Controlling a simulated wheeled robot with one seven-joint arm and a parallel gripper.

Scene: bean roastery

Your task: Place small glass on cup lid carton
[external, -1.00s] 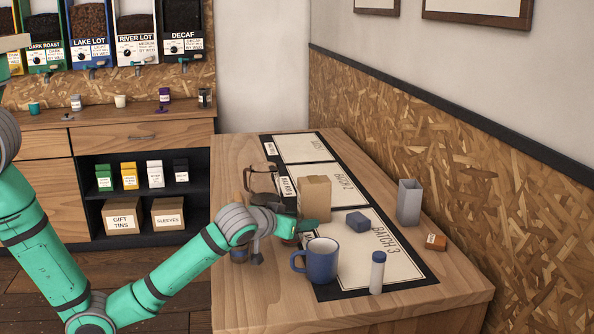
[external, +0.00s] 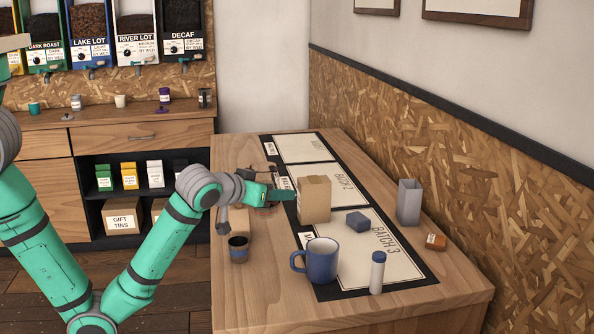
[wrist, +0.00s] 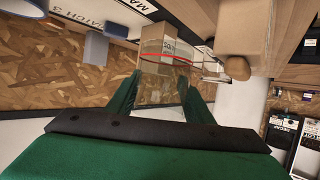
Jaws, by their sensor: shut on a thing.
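My gripper (wrist: 162,103) is shut on the small glass (wrist: 160,92), a see-through vessel with a red line around it, between the green fingers in the wrist view. In the external view my gripper (external: 284,195) is just left of the cup lid carton (external: 315,203), above the table; the glass cannot be made out there. The carton is a tan box standing upright near the middle of the table, and it shows behind the glass in the wrist view (wrist: 160,47). Whether glass and carton touch cannot be told.
On the table (external: 262,300) are a blue mug (external: 320,262), a white bottle with a blue cap (external: 377,272), a dark blue block (external: 357,221), a grey open holder (external: 409,202), a small orange-brown box (external: 436,242) and a dark cup (external: 238,250). The front left of the table is clear.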

